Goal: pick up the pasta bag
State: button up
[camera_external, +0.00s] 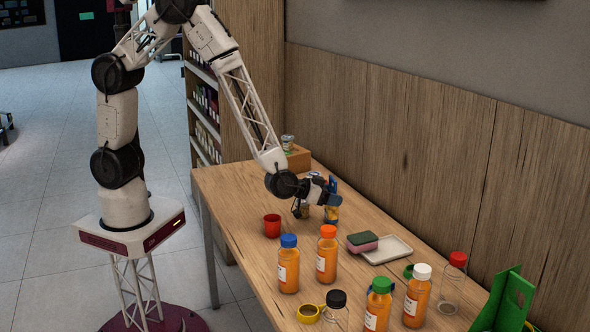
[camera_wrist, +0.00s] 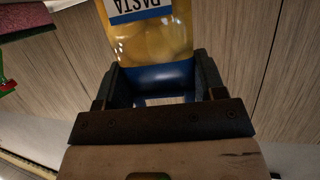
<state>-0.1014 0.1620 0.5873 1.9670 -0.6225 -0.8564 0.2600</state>
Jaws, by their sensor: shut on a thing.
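The pasta bag (camera_external: 333,213) is a yellow clear-fronted bag with blue ends, at the back of the table in the external view. In the wrist view the pasta bag (camera_wrist: 150,42) shows a white label with "PASTA" upside down and a blue lower band between my fingers. My gripper (camera_external: 325,199) is shut on the bag; in the wrist view my gripper (camera_wrist: 160,72) has one finger on each side of it. The bag looks roughly upright. Whether its bottom touches the table is not clear.
A red cup (camera_external: 272,226) stands left of the bag. A sponge (camera_external: 362,241) and a white tray (camera_external: 388,250) lie to the right. Several orange bottles, including a blue-capped one (camera_external: 288,265), stand nearer. A wooden box (camera_external: 298,158) and the wooden wall (camera_external: 400,135) are behind.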

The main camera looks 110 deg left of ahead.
aim_at(333, 178)
jog(key=shift+r, duration=4)
